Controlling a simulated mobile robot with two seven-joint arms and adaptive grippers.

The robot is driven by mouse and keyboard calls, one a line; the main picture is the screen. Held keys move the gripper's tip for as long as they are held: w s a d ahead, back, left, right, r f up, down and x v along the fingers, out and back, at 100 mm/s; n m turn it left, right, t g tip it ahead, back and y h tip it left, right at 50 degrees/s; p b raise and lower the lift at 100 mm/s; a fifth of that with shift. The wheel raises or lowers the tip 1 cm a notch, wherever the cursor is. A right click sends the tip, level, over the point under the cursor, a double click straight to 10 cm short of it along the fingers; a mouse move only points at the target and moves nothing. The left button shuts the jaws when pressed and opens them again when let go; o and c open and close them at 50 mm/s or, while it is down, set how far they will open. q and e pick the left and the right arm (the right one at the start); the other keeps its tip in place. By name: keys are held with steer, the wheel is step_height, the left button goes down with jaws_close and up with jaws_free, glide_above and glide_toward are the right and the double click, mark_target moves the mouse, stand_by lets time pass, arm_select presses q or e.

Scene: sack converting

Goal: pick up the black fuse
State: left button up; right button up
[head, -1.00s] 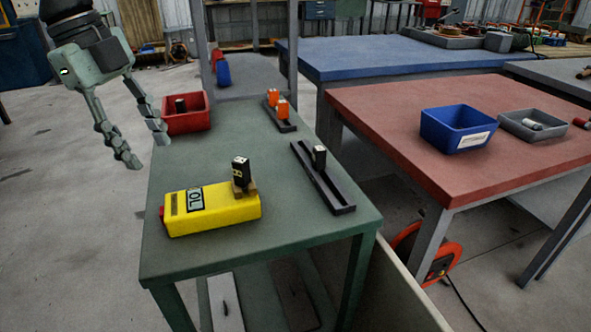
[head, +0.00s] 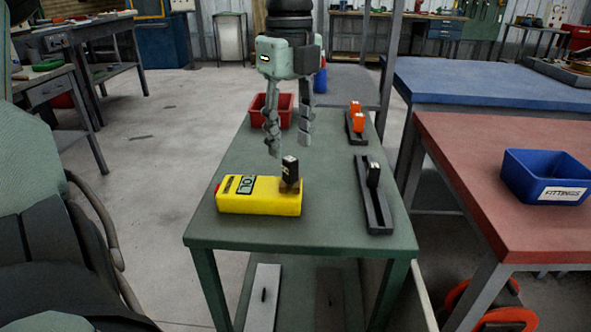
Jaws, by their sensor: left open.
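A black fuse (head: 290,170) with a pale top stands upright on a small tan block at the right end of the yellow tester (head: 262,206). The tester lies on the green table. A second black piece with a pale top (head: 373,175) stands in the dark rail (head: 376,207) to the right. My left gripper (head: 289,146) points down over the table with its fingers apart and nothing between them. Its fingertips appear just above and behind the fuse on the tester; the exact gap is hard to tell. My right gripper is not in view.
A red bin (head: 262,106) stands behind the gripper. Orange pieces (head: 357,121) stand in another dark rail at the back right. The green table (head: 330,225) is clear between tester and dark rail. A blue bin (head: 548,177) sits on the red table (head: 470,165).

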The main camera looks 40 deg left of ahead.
mark_target(290, 159)
arm_select(q)
step_height(290, 159, down, 5)
steer(key=shift+s+f+p, duration=0.1)
steer(key=shift+p, duration=0.25)
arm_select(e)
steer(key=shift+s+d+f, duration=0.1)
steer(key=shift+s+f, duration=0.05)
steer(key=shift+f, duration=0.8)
arm_select(q)
steer(key=shift+c, duration=0.6)
jaws_close()
step_height(290, 159, up, 18)
